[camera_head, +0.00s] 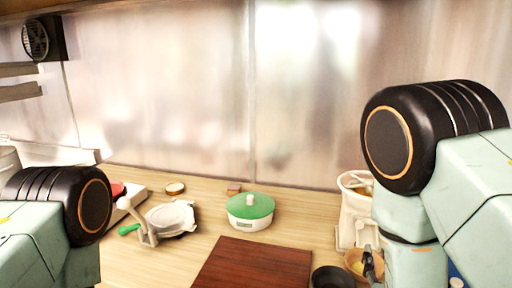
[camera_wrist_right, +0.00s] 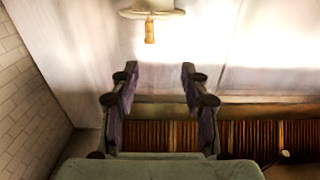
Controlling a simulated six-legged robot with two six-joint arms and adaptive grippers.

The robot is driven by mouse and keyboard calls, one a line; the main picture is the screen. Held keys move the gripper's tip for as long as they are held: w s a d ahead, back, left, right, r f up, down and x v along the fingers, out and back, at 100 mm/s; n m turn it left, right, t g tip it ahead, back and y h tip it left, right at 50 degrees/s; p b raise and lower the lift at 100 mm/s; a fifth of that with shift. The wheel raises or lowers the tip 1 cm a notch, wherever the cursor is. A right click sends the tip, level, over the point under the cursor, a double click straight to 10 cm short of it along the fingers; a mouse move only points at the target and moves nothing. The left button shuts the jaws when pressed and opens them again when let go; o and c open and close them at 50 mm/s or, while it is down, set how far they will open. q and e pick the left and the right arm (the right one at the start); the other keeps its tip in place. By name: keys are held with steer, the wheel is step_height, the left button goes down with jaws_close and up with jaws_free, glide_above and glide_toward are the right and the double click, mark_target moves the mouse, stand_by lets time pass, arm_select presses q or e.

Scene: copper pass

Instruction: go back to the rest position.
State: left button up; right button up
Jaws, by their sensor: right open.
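My right gripper (camera_wrist_right: 160,75) is open and empty in the right wrist view, its two dark fingers apart with a pale wall behind them. In the head view only a small dark part of the right gripper (camera_head: 372,265) shows, beside my right arm at the lower right. It is in front of a small wooden bowl there. My left arm comes in at the lower left of the head view, but its gripper is not in the picture.
A dark red board (camera_head: 254,266) lies mid-counter, with a green-lidded white pot (camera_head: 250,212) behind it. A white appliance (camera_head: 352,205) and a black bowl (camera_head: 332,278) are near my right arm. A pale strainer-like item (camera_head: 171,218) is at left. A pale hanging fixture (camera_wrist_right: 151,13) shows above the right gripper.

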steer(key=s+a+f+n+g+y+b, duration=0.1)
steer(key=s+f+g+b, duration=0.3)
steer(key=f, duration=0.7)
steer(key=s+f+n+g+y+b, duration=0.15)
steer(key=s+f+g, duration=0.35)
steer(key=f, duration=0.6)
steer(key=s+a+f+g+y+b, duration=0.2)
steer(key=s+f+g+b, duration=0.6)
steer(key=s+f+b, duration=0.6)
steer(key=s+f, duration=0.7)
steer(key=f, duration=0.3)
steer(key=shift+f, duration=0.3)
